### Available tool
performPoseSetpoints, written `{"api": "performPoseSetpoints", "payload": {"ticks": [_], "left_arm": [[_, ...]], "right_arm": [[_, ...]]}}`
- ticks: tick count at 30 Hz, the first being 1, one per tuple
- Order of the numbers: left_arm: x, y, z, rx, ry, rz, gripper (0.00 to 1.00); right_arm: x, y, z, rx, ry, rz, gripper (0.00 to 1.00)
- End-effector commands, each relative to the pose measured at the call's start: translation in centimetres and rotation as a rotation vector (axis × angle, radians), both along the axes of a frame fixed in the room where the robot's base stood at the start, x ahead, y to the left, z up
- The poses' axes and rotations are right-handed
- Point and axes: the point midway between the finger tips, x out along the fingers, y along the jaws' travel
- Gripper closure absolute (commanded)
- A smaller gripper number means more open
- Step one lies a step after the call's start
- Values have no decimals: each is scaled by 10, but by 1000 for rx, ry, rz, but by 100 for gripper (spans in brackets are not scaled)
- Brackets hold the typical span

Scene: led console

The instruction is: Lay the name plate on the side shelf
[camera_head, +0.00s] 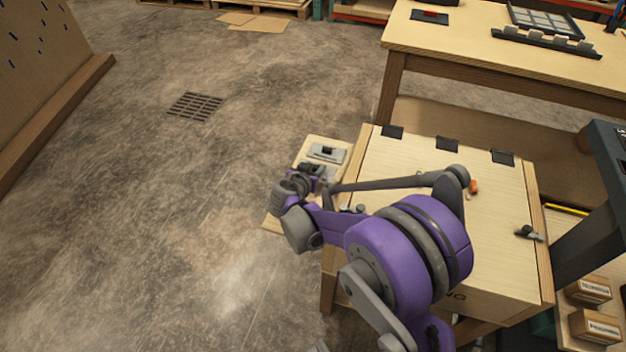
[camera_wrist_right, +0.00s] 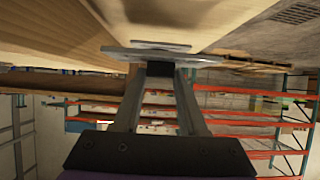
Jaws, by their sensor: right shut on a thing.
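The name plate (camera_head: 318,156) is a small grey plate at the far end of my right arm, over the pale wooden side shelf (camera_head: 272,224). My right gripper (camera_head: 314,170) is beside it and partly hides it. In the right wrist view my right gripper (camera_wrist_right: 150,75) is shut on a dark grip under the name plate (camera_wrist_right: 180,57), which spans flat across the fingertips. A pale wooden surface (camera_wrist_right: 215,20) lies close beyond the plate. I cannot tell whether the plate touches the shelf. My left gripper is not in view.
The wooden console box (camera_head: 500,225) with black hinges stands right of the shelf, partly behind my arm. A workbench (camera_head: 480,55) with trays stands behind it. Small labelled boxes (camera_head: 594,326) sit at lower right. Open concrete floor with a drain grate (camera_head: 195,106) lies left.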

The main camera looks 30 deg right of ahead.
Motion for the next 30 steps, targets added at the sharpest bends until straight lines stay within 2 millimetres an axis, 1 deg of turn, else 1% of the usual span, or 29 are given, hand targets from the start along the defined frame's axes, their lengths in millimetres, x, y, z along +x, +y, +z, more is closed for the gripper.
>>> {"api": "performPoseSetpoints", "payload": {"ticks": [1,5,9,11,21,22,24,27,30], "left_arm": [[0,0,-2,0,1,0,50],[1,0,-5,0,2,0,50],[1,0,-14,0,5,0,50],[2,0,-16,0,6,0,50],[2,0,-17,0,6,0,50],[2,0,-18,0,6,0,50],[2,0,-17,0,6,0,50],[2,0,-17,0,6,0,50],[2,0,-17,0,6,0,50]], "right_arm": [[0,0,-5,-1,1,0,100],[0,0,-14,0,0,1,100],[0,0,-35,1,1,1,100],[0,0,-42,1,1,1,100],[0,0,-45,1,1,2,100],[0,0,-46,1,1,2,57],[0,0,-45,1,1,2,44],[0,0,-45,0,0,2,29],[0,0,-45,0,0,2,29]]}}
